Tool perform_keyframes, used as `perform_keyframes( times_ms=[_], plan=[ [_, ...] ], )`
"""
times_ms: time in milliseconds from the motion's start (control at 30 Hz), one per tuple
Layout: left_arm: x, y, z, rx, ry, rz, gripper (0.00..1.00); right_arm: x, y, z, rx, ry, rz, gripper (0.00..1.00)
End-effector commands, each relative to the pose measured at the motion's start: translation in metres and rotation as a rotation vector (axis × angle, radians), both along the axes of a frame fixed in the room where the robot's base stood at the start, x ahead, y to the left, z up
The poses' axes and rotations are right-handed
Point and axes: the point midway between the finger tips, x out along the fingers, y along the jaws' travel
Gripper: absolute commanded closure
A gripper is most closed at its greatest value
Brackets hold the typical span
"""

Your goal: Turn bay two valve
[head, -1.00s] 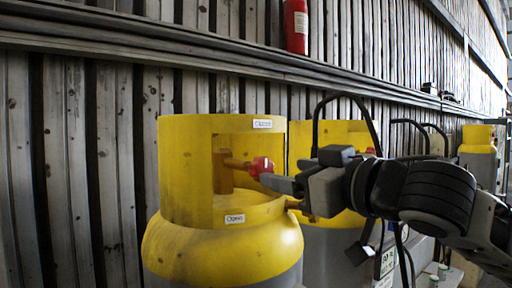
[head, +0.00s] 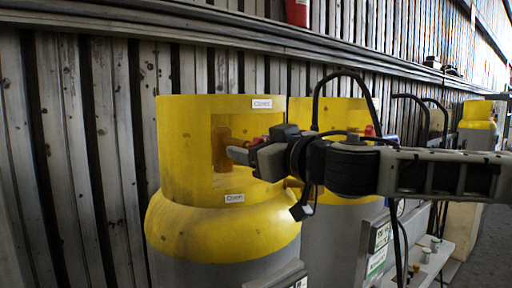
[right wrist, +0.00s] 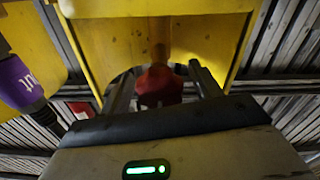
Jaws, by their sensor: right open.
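A yellow-topped grey gas cylinder (head: 185,150) stands in front of the wall, with a "Closed" label (head: 262,104) above its collar opening and an "Open" label (head: 234,198) below. Its red valve knob (right wrist: 158,86) sits at the collar opening. In the right wrist view the knob is between the two fingers of my right gripper (right wrist: 160,80), which is open around it; contact cannot be told. In the head view my right gripper (head: 240,156) reaches in from the right at the opening and mostly hides the knob. My left gripper does not show.
A second yellow-topped cylinder (head: 345,112) stands close behind, with black hoses around it. A white shelf (head: 430,262) with small items is at lower right. A fire extinguisher (head: 297,12) hangs on the slatted wall. Floor is clear at far right.

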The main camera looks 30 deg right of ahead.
Motion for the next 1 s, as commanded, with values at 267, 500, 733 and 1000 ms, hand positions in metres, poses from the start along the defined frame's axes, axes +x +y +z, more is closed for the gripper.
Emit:
perform_keyframes(
  times_ms=[267, 500, 733, 1000],
  plan=[
    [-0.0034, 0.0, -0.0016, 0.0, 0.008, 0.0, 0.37, 0.0003, 0.0002, 0.0003, 0.0, -0.001, 0.0, 0.48],
    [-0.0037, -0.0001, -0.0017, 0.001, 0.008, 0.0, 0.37, 0.0002, 0.0001, 0.0002, 0.0, 0.0, 0.0, 0.82],
    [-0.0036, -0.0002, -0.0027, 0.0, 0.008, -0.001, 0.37, 0.0002, 0.0001, -0.0001, -0.033, -0.003, -0.001, 0.81],
    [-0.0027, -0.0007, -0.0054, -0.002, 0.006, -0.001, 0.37, 0.0001, 0.0008, -0.0007, -0.185, -0.015, 0.0, 0.81]
  ],
)
